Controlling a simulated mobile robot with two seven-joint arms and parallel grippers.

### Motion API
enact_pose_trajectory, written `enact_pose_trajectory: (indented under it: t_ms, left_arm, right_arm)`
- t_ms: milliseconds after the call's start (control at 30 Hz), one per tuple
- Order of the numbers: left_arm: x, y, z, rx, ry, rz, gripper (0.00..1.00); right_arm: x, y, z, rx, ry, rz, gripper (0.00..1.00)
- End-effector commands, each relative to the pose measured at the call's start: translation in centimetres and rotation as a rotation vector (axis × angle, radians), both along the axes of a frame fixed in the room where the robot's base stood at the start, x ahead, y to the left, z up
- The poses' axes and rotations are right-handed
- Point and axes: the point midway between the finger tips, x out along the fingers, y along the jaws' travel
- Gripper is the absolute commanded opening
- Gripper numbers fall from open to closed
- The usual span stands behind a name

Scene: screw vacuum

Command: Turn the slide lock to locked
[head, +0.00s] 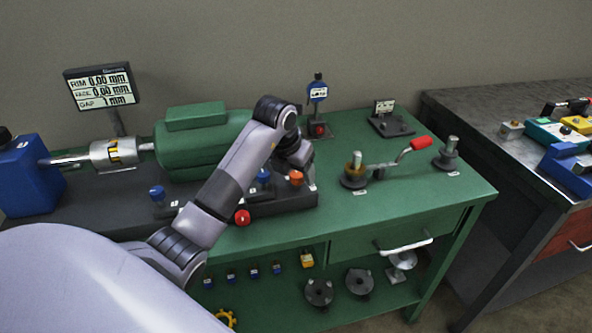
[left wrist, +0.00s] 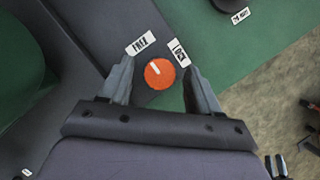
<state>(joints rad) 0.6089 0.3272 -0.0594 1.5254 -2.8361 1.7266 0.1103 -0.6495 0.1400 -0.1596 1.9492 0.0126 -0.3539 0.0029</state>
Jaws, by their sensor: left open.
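The slide lock is an orange round knob (left wrist: 159,74) on a dark base. In the left wrist view its white pointer line aims up and slightly left, toward the "FREE" label (left wrist: 141,44). The "LOCK" label (left wrist: 180,52) is to the upper right of the knob. In the head view the orange knob (head: 296,178) sits at the right end of the dark base (head: 285,205). My left gripper (left wrist: 158,82) is open, with one finger on each side of the knob and gaps visible between them. My right gripper is not in view.
A green motor (head: 195,145) and a readout screen (head: 98,86) stand left on the green bench (head: 395,205). A red-handled lever (head: 410,150) and posts stand to the right. A blue knob (head: 263,175) and a red ball knob (head: 242,217) are close to my left arm.

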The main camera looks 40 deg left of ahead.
Motion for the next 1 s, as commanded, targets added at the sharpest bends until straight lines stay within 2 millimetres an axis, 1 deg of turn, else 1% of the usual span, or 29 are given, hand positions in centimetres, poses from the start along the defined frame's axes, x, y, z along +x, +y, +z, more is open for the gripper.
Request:
enact_pose_trajectory:
  t_ms: [133,167,200,267,300,333,667,867,1000]
  left_arm:
    - [-0.01,0.0,-0.01,0.0,0.0,0.0,0.63]
    - [-0.01,0.0,-0.02,0.0,0.0,0.0,0.56]
    - [-0.02,0.0,-0.01,0.0,0.0,0.0,0.43]
    - [-0.02,0.0,-0.01,0.0,0.0,0.0,0.23]
    - [-0.02,0.0,0.0,0.0,0.0,0.0,0.1]
    - [-0.02,0.0,0.0,0.0,0.0,0.0,0.06]
    - [-0.06,0.17,0.03,0.004,0.002,-0.031,0.06]
    - [-0.09,0.39,0.01,0.006,0.004,-0.122,0.07]
    - [-0.07,0.54,0.02,0.007,0.005,-0.222,0.07]
  right_arm:
    - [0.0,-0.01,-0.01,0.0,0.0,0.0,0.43]
    - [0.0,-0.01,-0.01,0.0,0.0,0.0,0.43]
    - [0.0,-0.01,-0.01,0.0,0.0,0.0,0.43]
    - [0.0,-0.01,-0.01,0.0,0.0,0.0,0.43]
    - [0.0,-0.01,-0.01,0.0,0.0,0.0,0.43]
    - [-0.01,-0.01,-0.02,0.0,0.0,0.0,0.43]
    - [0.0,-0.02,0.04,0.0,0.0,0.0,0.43]
    - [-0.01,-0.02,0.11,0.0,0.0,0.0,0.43]
    - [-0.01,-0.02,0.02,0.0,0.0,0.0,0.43]
